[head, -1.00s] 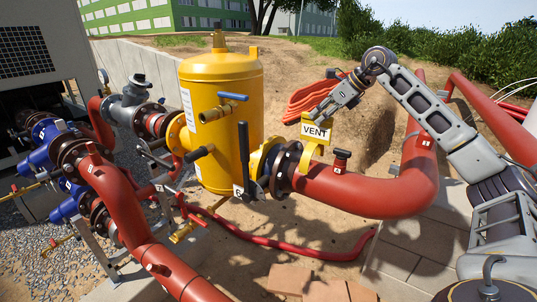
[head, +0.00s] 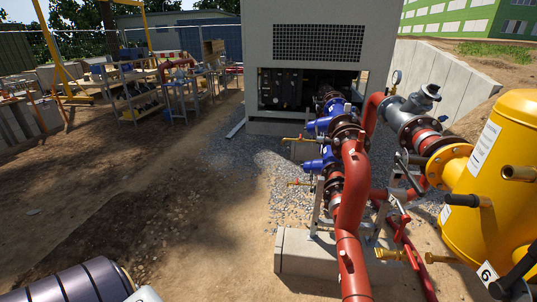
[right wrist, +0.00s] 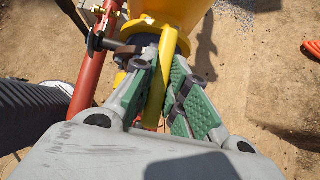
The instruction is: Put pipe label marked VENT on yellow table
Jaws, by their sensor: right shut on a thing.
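My right gripper (right wrist: 160,75) shows in the right wrist view with its green-padded fingers shut on the yellow VENT pipe label (right wrist: 157,95). The label is seen nearly edge-on as a narrow yellow strip, and its lettering is hidden. It is above the ground close to the yellow tank in this view. My right gripper and the label are outside the head view now. My left gripper is not in view. I cannot clearly make out a yellow table; distant benches and shelf carts (head: 137,103) stand at the back left.
Red and blue piping (head: 352,190) and the yellow tank (head: 500,190) fill the right side of the head view. A grey chiller (head: 318,70) stands behind. A yellow post frame (head: 48,45) is at far left. Bare dirt (head: 150,190) lies open at centre left.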

